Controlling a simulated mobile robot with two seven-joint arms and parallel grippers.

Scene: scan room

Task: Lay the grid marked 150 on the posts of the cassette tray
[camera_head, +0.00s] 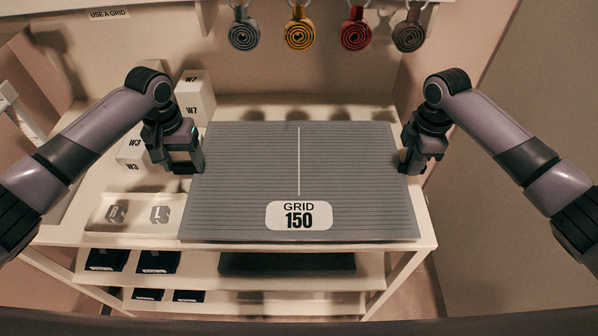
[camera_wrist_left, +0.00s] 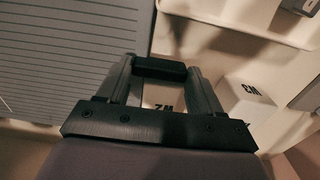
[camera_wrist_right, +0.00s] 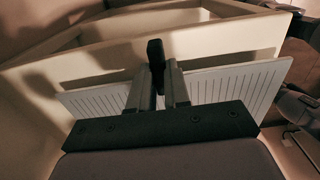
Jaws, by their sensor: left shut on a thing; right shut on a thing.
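The grey grid marked 150 (camera_head: 345,170) is a wide flat plate with fine lines, a white centre line and a white label at its near edge. It spans the space between my two grippers above the white table. My left gripper (camera_head: 190,160) is shut at its left edge, and my right gripper (camera_head: 411,160) is shut at its right edge. The grid also shows in the left wrist view (camera_wrist_left: 60,50) and in the right wrist view (camera_wrist_right: 235,85). I cannot make out the cassette tray or its posts; the grid may hide them.
White boxes marked W7 (camera_head: 194,104) and W3 (camera_head: 131,152) stand at the left. A pale tray with two letter markers (camera_head: 135,228) lies at the front left. Coiled straps (camera_head: 299,35) hang at the back. Dark items, including a flat dark panel (camera_head: 287,263), lie on the lower shelves.

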